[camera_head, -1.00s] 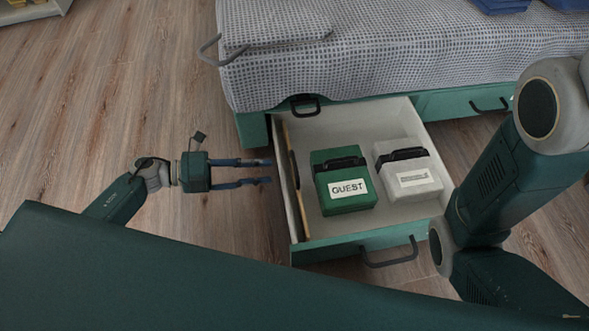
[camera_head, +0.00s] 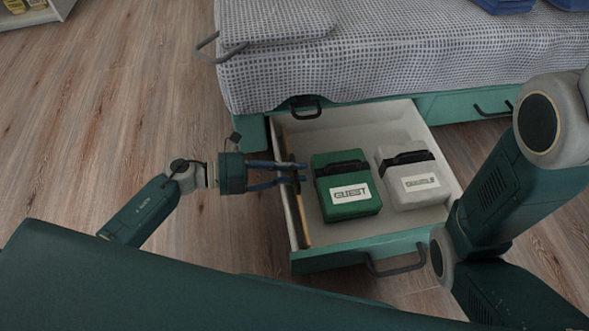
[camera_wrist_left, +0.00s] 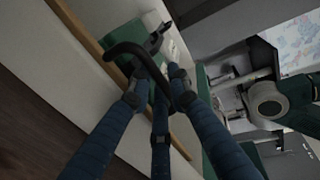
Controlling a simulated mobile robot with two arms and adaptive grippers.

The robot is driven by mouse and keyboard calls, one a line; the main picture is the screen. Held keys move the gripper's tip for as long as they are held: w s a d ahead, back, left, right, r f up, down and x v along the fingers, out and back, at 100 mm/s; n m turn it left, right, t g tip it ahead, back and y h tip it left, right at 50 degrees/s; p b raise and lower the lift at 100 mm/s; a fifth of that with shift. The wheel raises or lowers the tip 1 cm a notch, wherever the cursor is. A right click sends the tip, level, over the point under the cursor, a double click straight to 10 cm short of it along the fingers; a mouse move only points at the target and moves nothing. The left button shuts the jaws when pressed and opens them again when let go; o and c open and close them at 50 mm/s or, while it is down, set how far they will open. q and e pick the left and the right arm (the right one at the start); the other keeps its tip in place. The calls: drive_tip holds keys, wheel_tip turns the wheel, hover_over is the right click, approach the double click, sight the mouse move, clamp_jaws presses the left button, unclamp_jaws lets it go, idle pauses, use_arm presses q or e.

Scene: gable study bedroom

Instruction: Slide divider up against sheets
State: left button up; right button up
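The divider (camera_head: 301,220) is a thin wooden board with a black handle, standing along the left side of the open drawer (camera_head: 372,247). To its right are the sheets: a green pack labelled GUEST (camera_head: 345,206) and a white pack beside it (camera_head: 425,196). A gap separates the divider from the green pack. My left gripper (camera_head: 301,172) reaches over the drawer's left wall, its fingers drawn together around the divider's handle. The left wrist view shows the black handle (camera_wrist_left: 129,49) between the fingertips and the wooden edge (camera_wrist_left: 84,33) below. My right gripper is out of view.
The bed (camera_head: 400,50) with a checked cover overhangs the drawer's back. The drawer's front has a black handle (camera_head: 397,268). My right arm stands close by the drawer's right side. Wooden floor (camera_head: 110,110) is clear on the left.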

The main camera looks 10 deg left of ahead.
use_arm(q)
clamp_jaws()
drive_tip(key=shift+w+d+r, duration=0.1)
drive_tip(key=shift+w+d, duration=0.05)
drive_tip(key=shift+d, duration=0.2)
drive_tip(key=x, duration=0.1)
drive_tip(key=p+x, duration=0.1)
drive_tip(key=x, duration=0.2)
drive_tip(key=shift+r, duration=0.3)
drive_tip(key=o, duration=0.6)
unclamp_jaws()
drive_tip(key=shift+c, duration=0.2)
drive_tip(key=v, duration=1.2)
